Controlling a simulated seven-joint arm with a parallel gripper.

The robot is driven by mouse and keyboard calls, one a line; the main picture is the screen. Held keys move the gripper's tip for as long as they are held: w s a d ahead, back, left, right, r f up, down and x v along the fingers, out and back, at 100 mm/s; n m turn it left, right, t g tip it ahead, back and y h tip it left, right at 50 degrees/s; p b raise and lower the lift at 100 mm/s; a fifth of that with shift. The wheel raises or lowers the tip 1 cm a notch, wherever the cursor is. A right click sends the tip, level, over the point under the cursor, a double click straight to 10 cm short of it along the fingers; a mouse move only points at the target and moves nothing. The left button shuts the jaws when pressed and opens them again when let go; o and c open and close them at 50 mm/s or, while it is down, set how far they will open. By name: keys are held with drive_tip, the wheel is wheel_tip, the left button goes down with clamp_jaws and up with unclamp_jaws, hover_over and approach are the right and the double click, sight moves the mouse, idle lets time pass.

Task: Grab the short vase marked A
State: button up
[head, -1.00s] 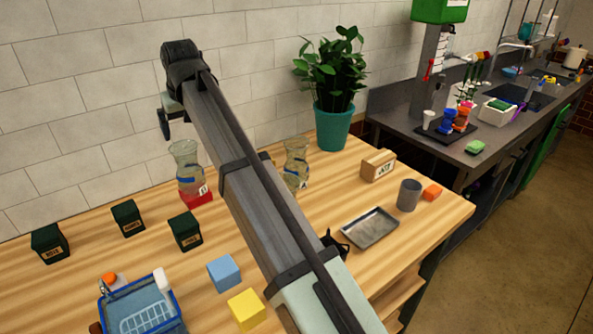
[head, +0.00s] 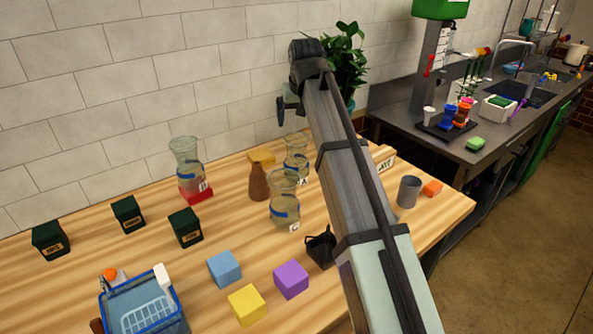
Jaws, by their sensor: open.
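A clear glass vase (head: 296,157) with a blue band and a label that seems to read A stands toward the back of the wooden table. A second glass vase (head: 285,197), whose small label looks like C, stands in front of it and overlaps its lower left. A third glass vase (head: 187,165) stands on a red block (head: 197,197) at left; its label is too small to read surely. My gripper (head: 287,108) is open, small in view and above the A vase's rim in the picture, apparently empty. Its distance from the vase is unclear.
Purple (head: 291,279), blue (head: 224,268) and yellow (head: 247,304) cubes, a black pot (head: 321,248) and dark green boxes (head: 186,228) stand forward and left. My arm hides table at right; a plant (head: 346,62) stands behind.

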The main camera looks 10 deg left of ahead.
sight(296, 147)
drive_tip(key=x, duration=0.8)
drive_tip(key=shift+s+x, duration=0.15)
drive_tip(key=shift+x, duration=1.2)
drive_tip(key=shift+s+x, duration=0.1)
drive_tip(key=shift+x, duration=1.3)
drive_tip(key=shift+a+f, duration=0.1)
drive_tip(key=c, duration=1.8)
clamp_jaws()
drive_tip(key=shift+r, duration=0.2)
